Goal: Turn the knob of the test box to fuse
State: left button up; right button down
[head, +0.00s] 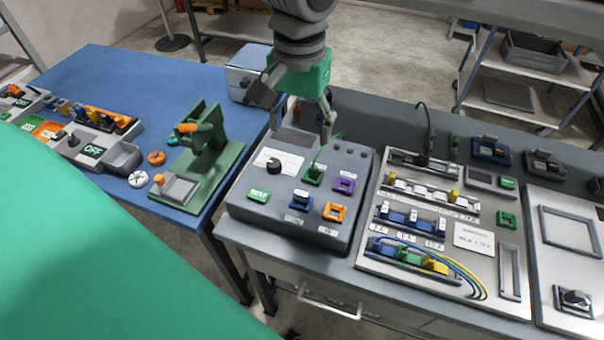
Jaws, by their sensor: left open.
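The test box (240,206), a dark grey sloped case, stands on the grey bench near the middle. Its black round knob (273,166) sits at the upper left of the top face, beside a white label (292,160). The label's writing and the knob's setting are too small to read. Green, purple, blue and orange sockets (334,212) lie to the right and below. My left gripper (296,108) hangs from the top of the view, open, above the back of the box. It is apart from the knob. My right gripper is not in view.
A panel (485,275) with breakers and wires stands right of the box, with another panel (570,312) beyond it. A blue table (100,62) at left holds a green stand (228,168) and several parts. A gap separates table and bench.

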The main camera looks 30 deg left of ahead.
aim_at(274, 165)
jog(key=u, duration=1.05)
